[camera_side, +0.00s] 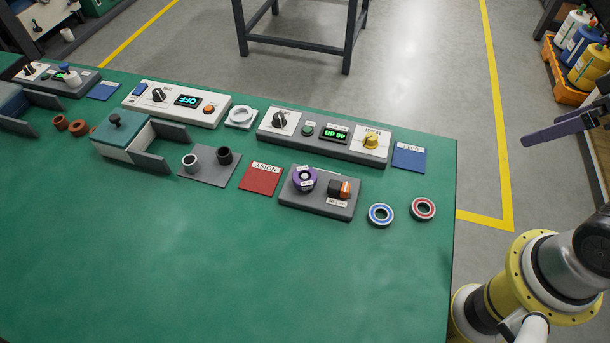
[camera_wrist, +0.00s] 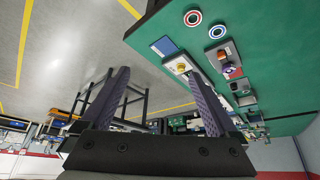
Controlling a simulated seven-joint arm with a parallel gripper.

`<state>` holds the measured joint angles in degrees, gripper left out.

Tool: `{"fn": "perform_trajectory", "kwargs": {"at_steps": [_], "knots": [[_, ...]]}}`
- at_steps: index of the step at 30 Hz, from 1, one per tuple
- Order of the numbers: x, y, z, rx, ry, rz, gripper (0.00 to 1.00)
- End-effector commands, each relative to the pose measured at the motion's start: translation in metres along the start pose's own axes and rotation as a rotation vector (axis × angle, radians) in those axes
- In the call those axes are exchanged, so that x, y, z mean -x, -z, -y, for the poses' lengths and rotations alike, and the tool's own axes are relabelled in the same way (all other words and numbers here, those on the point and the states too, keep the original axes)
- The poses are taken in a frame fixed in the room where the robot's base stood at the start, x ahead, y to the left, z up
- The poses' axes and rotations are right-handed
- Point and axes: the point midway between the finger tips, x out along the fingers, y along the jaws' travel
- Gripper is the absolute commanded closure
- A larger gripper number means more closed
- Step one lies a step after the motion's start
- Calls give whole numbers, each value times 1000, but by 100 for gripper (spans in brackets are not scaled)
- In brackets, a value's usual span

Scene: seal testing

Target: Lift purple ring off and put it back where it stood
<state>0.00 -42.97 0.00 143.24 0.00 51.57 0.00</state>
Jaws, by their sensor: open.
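The purple ring (camera_side: 297,184) sits on the left part of a grey block (camera_side: 318,208), around a dark centre with white labels. It also shows small in the wrist view (camera_wrist: 231,71). My gripper (camera_side: 527,141) is at the right edge of the side view, beyond the table and well apart from the ring. In the wrist view its two purple-grey fingers stand wide apart with nothing between them (camera_wrist: 157,76). Most of the gripper is cut off by the frame edge in the side view.
An orange-and-black switch (camera_side: 340,189) shares the grey block. A blue ring (camera_side: 380,215) and red ring (camera_side: 422,208) lie right of it. A control box (camera_side: 318,146) stands behind, a red card (camera_side: 261,179) left. The green table's front is clear.

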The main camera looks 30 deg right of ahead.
Motion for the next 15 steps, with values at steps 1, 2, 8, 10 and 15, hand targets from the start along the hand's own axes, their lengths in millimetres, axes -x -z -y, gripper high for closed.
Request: {"fn": "perform_trajectory", "kwargs": {"at_steps": [1, 2, 8, 10, 15], "knots": [[0, 0, 0, 0, 0, 0, 5], [0, 0, 0, 0, 0, 0, 5], [0, -1, 0, -101, 0, 5, 5], [2, 0, 0, -212, -1, 8, 5], [24, 36, 1, -585, 9, -18, 5]]}}
